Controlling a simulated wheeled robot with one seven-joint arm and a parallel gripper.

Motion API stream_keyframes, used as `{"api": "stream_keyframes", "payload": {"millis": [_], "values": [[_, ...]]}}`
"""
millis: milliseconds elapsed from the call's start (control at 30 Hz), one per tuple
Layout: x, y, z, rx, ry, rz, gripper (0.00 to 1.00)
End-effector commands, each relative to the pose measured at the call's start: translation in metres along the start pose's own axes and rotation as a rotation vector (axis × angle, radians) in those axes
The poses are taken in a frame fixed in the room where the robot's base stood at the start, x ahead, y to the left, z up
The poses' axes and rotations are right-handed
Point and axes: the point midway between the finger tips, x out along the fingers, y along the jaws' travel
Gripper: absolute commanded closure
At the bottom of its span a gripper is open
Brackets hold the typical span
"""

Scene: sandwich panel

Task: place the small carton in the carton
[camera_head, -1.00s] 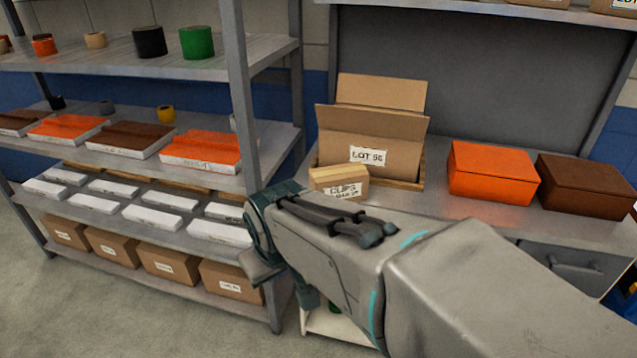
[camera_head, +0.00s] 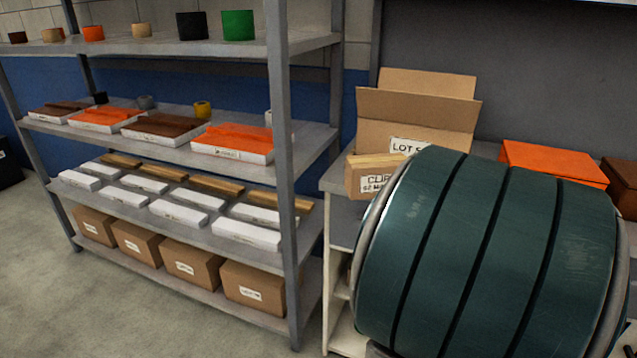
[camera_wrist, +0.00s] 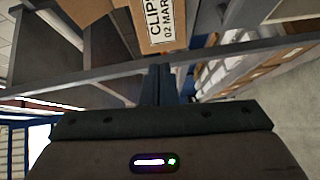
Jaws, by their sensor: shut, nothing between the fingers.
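The small carton (camera_head: 362,180), a light-brown box with a "CLIPS" label, stands on the worktop in front of the left part of the large carton. It also shows at the top of the wrist view (camera_wrist: 152,12). The large carton (camera_head: 415,107) is open with its flaps up and bears a "LOT" label. My arm hides its lower right part in the head view. My gripper (camera_wrist: 162,84) is shut and empty in the wrist view, its fingers pointing towards the small carton and apart from it. It does not show in the head view.
An orange box (camera_head: 553,162) and a brown box (camera_head: 622,180) stand on the worktop to the right of the large carton. A tall shelf rack (camera_head: 281,200) with tapes, white packs and brown boxes stands on the left. Its upright is close to the worktop (camera_head: 345,207). Floor is clear at lower left.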

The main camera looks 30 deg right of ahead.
Motion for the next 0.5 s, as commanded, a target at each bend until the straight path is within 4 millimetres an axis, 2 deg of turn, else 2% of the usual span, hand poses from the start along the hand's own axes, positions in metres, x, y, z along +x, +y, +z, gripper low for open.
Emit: {"api": "stream_keyframes", "payload": {"millis": [33, 233, 367, 500], "values": [[-0.005, -0.008, 0.003, -0.020, 0.018, 0.019, 1.00], [-0.017, -0.009, 0.001, -0.072, 0.080, 0.069, 1.00], [-0.013, -0.005, 0.000, -0.077, 0.089, 0.075, 1.00], [-0.002, -0.002, -0.002, -0.074, 0.089, 0.074, 1.00]]}}
